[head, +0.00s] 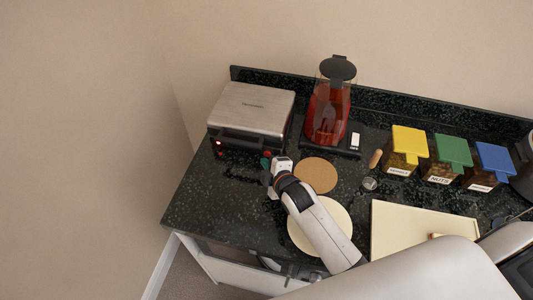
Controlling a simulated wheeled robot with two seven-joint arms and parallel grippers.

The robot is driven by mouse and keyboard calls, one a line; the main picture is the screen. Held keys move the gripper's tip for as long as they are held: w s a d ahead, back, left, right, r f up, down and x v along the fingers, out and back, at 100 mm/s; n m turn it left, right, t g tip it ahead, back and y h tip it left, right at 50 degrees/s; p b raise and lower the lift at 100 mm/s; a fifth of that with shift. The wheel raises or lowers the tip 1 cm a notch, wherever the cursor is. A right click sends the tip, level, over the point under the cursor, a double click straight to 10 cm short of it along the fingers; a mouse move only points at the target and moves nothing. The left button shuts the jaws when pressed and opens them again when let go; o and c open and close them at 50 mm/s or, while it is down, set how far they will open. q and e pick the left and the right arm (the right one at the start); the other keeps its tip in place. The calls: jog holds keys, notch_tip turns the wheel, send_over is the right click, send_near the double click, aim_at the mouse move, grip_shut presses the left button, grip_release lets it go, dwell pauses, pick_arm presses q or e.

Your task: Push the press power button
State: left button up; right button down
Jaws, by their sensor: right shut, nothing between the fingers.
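The press (251,108) is a silver-lidded grill with a dark front, closed, at the back left of the black speckled counter. A small lit red spot (220,153) shows at the left of its front. A red spot (267,154) shows at the right of its front; I cannot tell which is the power button. My right gripper (267,172) is shut and empty, just in front of the press's right front corner. Whether it touches the press is unclear. My left gripper is not in view.
A red-filled blender (327,114) stands right of the press. A cork disc (316,175), a pale round board (340,215) and a cutting board (400,226) lie on the counter. Yellow- (409,141), green- (453,150) and blue-lidded (495,158) jars stand at right. The counter's left front corner is clear.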

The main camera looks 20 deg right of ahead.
aim_at(261, 189)
jog(key=shift+s+a+r+p, duration=0.1)
jog(key=shift+s+a+p, duration=0.5)
jog(key=shift+s, duration=0.35)
jog(key=shift+s+a+p, duration=0.4)
jog(key=shift+s+a, duration=0.3)
jog(key=shift+s, duration=0.25)
jog(key=shift+s+a, duration=0.45)
jog(key=shift+s, duration=0.2)
